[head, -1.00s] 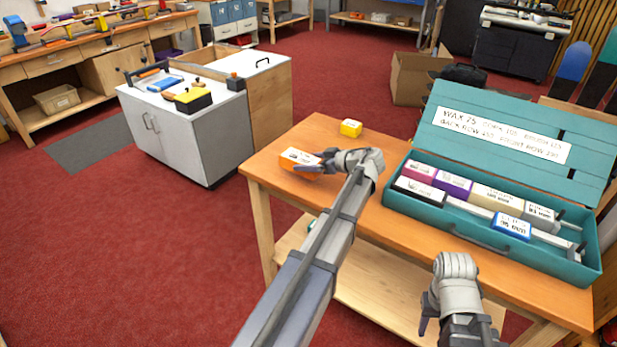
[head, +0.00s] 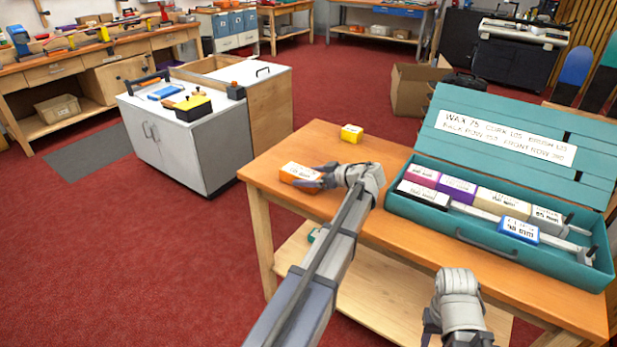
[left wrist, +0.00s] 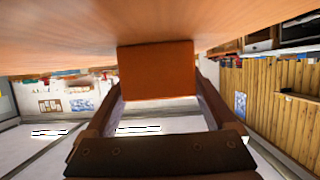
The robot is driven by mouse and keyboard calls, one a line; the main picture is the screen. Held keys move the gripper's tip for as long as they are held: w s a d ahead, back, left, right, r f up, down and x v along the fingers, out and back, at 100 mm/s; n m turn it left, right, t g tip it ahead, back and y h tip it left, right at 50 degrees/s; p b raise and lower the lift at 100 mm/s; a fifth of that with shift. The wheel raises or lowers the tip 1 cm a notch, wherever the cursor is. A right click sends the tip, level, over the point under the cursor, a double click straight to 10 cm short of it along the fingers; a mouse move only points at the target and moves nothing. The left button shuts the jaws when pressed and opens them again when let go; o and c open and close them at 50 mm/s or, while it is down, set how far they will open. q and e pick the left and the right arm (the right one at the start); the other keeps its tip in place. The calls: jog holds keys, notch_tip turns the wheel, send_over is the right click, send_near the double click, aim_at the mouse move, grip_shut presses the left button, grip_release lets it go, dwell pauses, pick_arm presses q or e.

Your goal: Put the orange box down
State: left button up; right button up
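The orange box (head: 300,174) has a white label on top and is at the left end of the wooden bench top. In the left wrist view the orange box (left wrist: 157,72) sits between the two fingers, its edge against the bench surface. My left gripper (head: 318,178) is shut on it from the right, one finger along each side. No gap shows between fingers and box. My right gripper (head: 430,332) is low in the head view, in front of the bench, away from the box. Its fingers are mostly hidden.
An open teal case (head: 470,235) with several labelled boxes fills the bench's right side. A white cabinet (head: 195,150) stands to the left, across a floor gap.

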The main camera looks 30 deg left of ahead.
pick_arm(q)
jog(key=shift+o, duration=0.6)
jog(key=shift+r, duration=0.1)
jog(key=shift+d+r+p, duration=0.1)
jog(key=shift+r+p, duration=0.1)
jog(key=shift+p, duration=0.15)
jog(key=p+v, duration=0.4)
jog(key=v, duration=0.6)
jog(key=shift+d+r, duration=0.15)
jog(key=shift+d, duration=0.05)
jog(key=shift+s+d+r, duration=0.1)
jog(key=shift+d+r, duration=0.05)
jog(key=shift+d, duration=0.45)
